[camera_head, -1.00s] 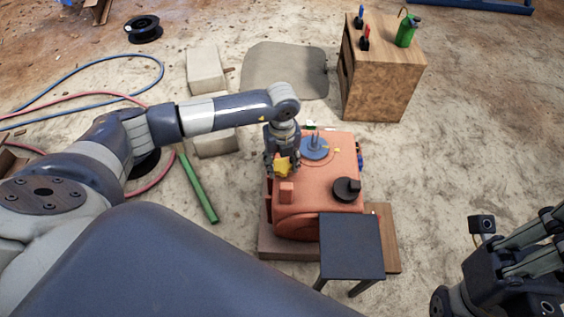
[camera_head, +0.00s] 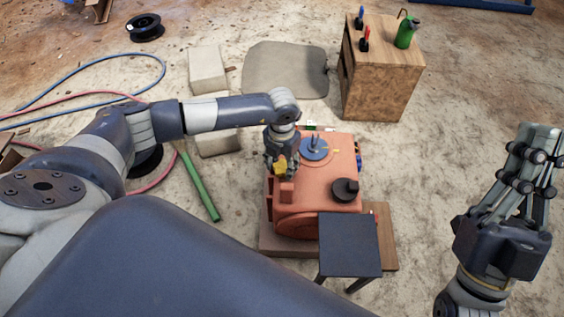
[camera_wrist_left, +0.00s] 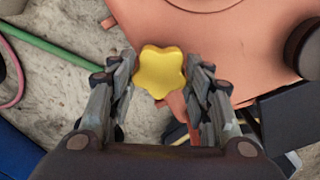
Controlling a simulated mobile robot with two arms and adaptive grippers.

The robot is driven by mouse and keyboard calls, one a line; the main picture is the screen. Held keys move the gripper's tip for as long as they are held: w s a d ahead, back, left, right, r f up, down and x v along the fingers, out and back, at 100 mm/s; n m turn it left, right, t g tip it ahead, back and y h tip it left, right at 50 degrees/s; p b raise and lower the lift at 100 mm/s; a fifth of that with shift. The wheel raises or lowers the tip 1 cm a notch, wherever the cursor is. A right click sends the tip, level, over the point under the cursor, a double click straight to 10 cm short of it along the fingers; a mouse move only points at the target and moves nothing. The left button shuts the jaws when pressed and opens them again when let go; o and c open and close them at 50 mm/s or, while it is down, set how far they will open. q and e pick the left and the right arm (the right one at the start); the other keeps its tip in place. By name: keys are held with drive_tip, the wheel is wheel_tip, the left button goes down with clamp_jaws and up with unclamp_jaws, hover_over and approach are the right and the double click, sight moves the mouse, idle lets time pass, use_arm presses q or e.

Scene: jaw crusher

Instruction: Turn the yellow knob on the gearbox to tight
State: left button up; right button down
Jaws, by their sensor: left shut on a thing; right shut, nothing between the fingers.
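The orange gearbox (camera_head: 318,212) stands on a wooden base in the middle of the head view. The yellow knob (camera_head: 281,167) is at its left side, partly hidden by my left gripper. In the left wrist view the yellow knob (camera_wrist_left: 160,72) is star-shaped with rounded lobes. My left gripper (camera_head: 279,163) points down at it; in the wrist view its fingers (camera_wrist_left: 160,78) are on both sides of the knob, shut on it. My right gripper (camera_head: 540,135) is raised at the right, pointing up, shut and empty, away from the gearbox.
A black knob (camera_head: 345,190) and a blue round part (camera_head: 314,150) are on the gearbox top. A dark small table (camera_head: 350,245) stands at its front. A wooden cabinet (camera_head: 382,80) with a green bottle (camera_head: 405,33) is behind right. A green bar (camera_head: 200,185) lies left.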

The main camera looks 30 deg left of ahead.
use_arm(q)
drive_tip(key=m, duration=0.2)
drive_tip(key=shift+m, duration=1.3)
drive_tip(key=m, duration=0.3)
drive_tip(key=shift+a+m, duration=0.1)
drive_tip(key=shift+m, duration=1.2)
use_arm(e)
drive_tip(key=shift+w+a+f+g, duration=0.1)
drive_tip(key=shift+w+f+g, duration=0.5)
drive_tip(key=shift+w+f, duration=0.25)
drive_tip(key=shift+r+h, duration=0.15)
drive_tip(key=shift+h, duration=0.25)
use_arm(q)
drive_tip(key=o, duration=1.1)
drive_tip(key=shift+w, duration=0.1)
drive_tip(key=shift+c, duration=0.2)
